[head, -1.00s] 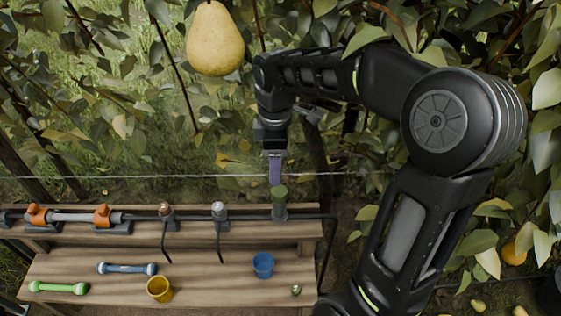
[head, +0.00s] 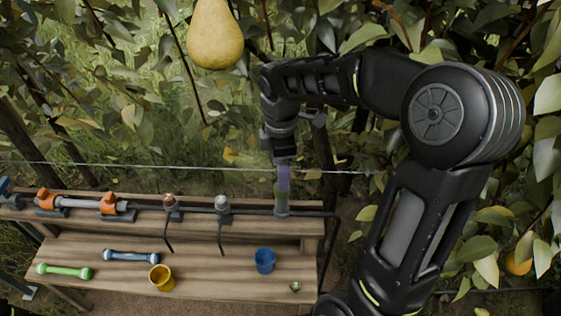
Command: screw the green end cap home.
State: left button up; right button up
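The green end cap (head: 282,203) is on the upright pipe end at the right end of the bench's raised back shelf. It is partly hidden behind my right gripper. My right gripper (head: 284,188) points down, with its purple-grey finger overlapping the cap from above. I see the fingers edge-on, so I cannot tell whether they are closed on the cap. How far the cap is screwed down does not show. My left gripper is not in view.
The wooden bench (head: 210,277) holds a yellow cup (head: 162,279), a blue cup (head: 265,262), a green-ended bar (head: 65,271) and a blue-ended bar (head: 131,256). A pipe with orange fittings (head: 108,204) runs along the shelf. A pear (head: 215,33) hangs above.

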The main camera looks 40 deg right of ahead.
notch_tip(320, 180, down, 6)
jog(key=shift+r, duration=0.1)
jog(key=shift+c, duration=0.2)
grip_shut()
jog(key=m, duration=0.3)
jog(key=shift+m+b, duration=0.3)
jog(key=shift+b, duration=0.1)
jog(key=m, duration=0.3)
jog(key=shift+m+b, duration=0.3)
jog(key=shift+m, duration=0.1)
jog(key=m, duration=0.7)
jog(key=shift+b, duration=0.4)
jog(key=shift+a, duration=0.1)
